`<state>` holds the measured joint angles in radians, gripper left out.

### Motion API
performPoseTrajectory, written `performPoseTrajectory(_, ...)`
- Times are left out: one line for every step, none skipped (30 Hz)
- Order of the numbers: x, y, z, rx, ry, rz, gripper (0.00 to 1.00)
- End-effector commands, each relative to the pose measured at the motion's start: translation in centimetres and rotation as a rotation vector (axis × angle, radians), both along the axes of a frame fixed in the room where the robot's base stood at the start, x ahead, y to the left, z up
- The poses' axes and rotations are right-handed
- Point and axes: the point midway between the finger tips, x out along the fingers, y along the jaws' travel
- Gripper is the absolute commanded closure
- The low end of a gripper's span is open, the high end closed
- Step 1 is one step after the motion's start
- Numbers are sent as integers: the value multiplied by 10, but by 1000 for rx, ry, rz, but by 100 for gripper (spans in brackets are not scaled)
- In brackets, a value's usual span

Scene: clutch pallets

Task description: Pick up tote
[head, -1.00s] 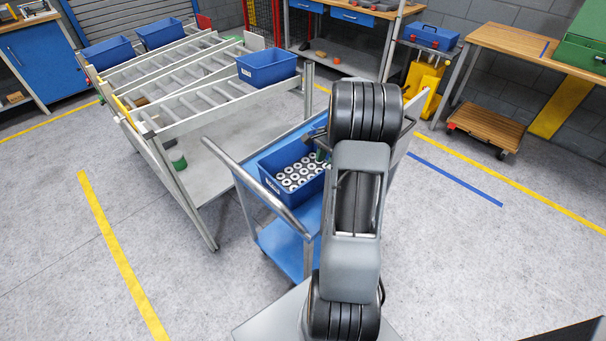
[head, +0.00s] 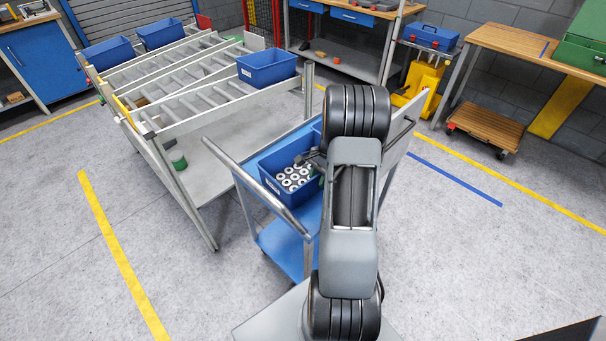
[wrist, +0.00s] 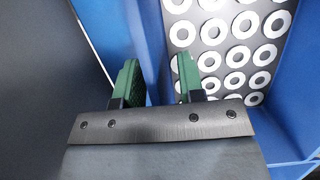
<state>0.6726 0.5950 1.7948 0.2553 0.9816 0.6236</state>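A blue tote (head: 277,190) filled with rows of pale rings stands on the blue cart. Its wall and the rings also show in the wrist view (wrist: 291,95). My gripper (head: 314,163) is at the tote's right side, partly hidden behind my arm in the head view. In the wrist view my gripper (wrist: 157,80) has its two green fingers apart, one on each side of a blue tote wall. Gaps show beside the wall, so it is not clamped. The tote's right part is hidden by my arm.
The blue cart (head: 282,247) has a grey push handle (head: 262,196) at its near left. A roller rack (head: 200,92) with several blue totes stands to the left. Workbenches line the back and right. Open floor lies at the front left.

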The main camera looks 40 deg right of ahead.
Motion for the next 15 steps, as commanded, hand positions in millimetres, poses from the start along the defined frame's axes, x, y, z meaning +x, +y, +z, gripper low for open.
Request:
performPoseTrajectory(0, 0, 0, 0, 0, 0, 66)
performPoseTrajectory(0, 0, 0, 0, 0, 0, 69)
performPoseTrajectory(0, 0, 0, 0, 0, 0, 73)
performPoseTrajectory(0, 0, 0, 0, 0, 0, 76)
performPoseTrajectory(0, 0, 0, 0, 0, 0, 78)
performPoseTrajectory(0, 0, 0, 0, 0, 0, 82)
performPoseTrajectory(0, 0, 0, 0, 0, 0, 85)
performPoseTrajectory(0, 0, 0, 0, 0, 0, 88)
performPoseTrajectory(0, 0, 0, 0, 0, 0, 92)
performPoseTrajectory(0, 0, 0, 0, 0, 0, 95)
performPoseTrajectory(0, 0, 0, 0, 0, 0, 98)
performPoseTrajectory(0, 0, 0, 0, 0, 0, 100)
performPoseTrajectory(0, 0, 0, 0, 0, 0, 100)
performPoseTrajectory(0, 0, 0, 0, 0, 0, 100)
performPoseTrajectory(0, 0, 0, 0, 0, 0, 100)
